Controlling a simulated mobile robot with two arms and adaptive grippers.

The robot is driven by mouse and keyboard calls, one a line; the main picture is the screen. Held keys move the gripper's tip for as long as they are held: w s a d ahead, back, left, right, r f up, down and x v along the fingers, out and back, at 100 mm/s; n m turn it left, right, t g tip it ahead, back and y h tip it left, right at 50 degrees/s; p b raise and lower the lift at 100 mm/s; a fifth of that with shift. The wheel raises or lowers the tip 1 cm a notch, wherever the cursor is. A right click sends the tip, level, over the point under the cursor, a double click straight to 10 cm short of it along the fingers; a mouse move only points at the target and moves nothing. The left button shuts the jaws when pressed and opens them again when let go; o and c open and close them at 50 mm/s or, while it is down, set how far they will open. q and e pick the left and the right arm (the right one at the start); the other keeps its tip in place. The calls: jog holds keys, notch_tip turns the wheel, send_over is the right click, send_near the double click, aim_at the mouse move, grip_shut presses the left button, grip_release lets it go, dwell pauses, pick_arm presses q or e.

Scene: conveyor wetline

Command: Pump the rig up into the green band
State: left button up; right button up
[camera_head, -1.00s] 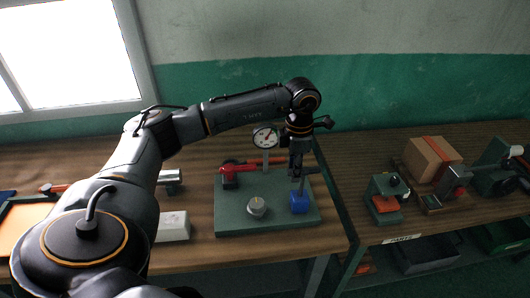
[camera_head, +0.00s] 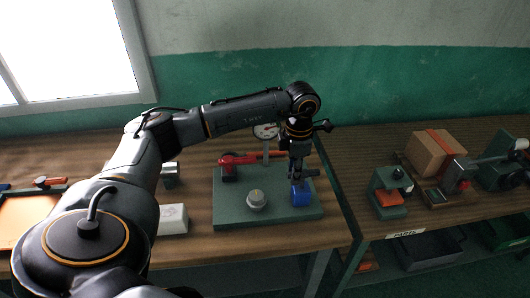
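The rig is a green base plate (camera_head: 280,221) on the wooden bench. It carries a round white gauge (camera_head: 266,131) on a post, partly covered by my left arm; its needle and bands are too small to read. A red lever (camera_head: 238,159) lies at the back left, and a grey knob (camera_head: 256,199) sits at the front. A blue pump body (camera_head: 301,196) stands at the right with a dark handle (camera_head: 311,173) low above it. My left gripper (camera_head: 296,174) points down at the handle, fingers close together; whether they grip it is unclear. My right gripper is out of view.
A second bench at the right holds a cardboard box (camera_head: 430,153) and a small green press (camera_head: 390,193). A gap separates the benches.

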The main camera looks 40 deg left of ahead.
pick_arm(q)
jog(key=shift+o, duration=1.3)
jog(key=shift+r, duration=0.15)
jog(key=shift+r+p, duration=2.1)
jog(key=shift+r, duration=1.3)
